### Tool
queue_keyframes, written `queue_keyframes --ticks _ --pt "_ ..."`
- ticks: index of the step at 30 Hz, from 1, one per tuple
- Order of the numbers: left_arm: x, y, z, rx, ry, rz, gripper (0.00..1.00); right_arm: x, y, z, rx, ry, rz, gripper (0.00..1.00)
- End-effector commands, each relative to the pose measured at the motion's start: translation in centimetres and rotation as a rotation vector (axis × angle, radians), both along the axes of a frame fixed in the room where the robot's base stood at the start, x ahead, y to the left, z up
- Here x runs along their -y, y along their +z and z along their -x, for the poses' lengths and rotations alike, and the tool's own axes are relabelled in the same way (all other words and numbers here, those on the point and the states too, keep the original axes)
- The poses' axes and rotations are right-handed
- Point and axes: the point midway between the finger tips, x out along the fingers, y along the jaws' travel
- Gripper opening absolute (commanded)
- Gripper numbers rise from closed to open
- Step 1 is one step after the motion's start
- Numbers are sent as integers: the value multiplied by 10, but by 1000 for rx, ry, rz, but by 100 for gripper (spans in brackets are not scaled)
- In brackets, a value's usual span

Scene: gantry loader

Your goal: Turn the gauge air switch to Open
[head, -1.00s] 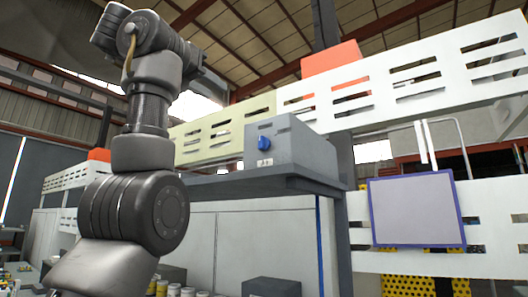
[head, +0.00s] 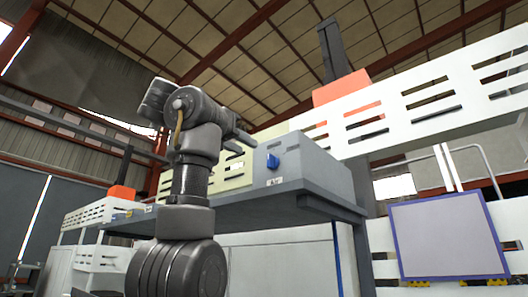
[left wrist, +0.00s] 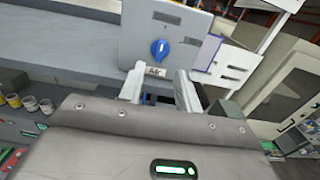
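The gauge air switch is a blue knob (head: 272,161) on the front face of a grey box (head: 312,168), above a small label reading "Air". In the left wrist view the knob (left wrist: 160,48) looks roughly upright, with a pale mark on it. My left gripper (head: 248,138) is up and to the left of the knob in the head view, partly hidden behind its own wrist. In the left wrist view its two fingers (left wrist: 161,84) are spread with nothing between them, and the knob is beyond their tips, apart from them. My right gripper is not in view.
The box sits on a grey shelf (head: 240,210). White slotted panels (head: 430,100) and an orange block (head: 341,88) stand behind and right. A blue-framed board (head: 448,236) hangs at the lower right. Small pots (left wrist: 30,103) show at the left wrist view's left.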

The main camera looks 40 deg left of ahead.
Motion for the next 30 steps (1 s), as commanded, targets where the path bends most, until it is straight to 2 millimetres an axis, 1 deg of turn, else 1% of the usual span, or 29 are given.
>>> queue_keyframes --ticks 1,6,12,18,25,26,30 --pt "0 6 -12 -5 -1 -2 34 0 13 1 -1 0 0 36" --pt "1 6 -45 -5 -4 -2 34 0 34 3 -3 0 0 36" --pt "0 5 -72 -2 -5 -1 34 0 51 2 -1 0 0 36" --pt "0 1 -81 -1 -4 -1 34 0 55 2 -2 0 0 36" --pt "0 0 -82 -1 -5 -1 34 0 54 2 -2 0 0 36" --pt "0 0 -82 -1 -5 -1 31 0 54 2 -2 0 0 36" --pt "0 0 -82 -1 -5 -1 13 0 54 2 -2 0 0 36"
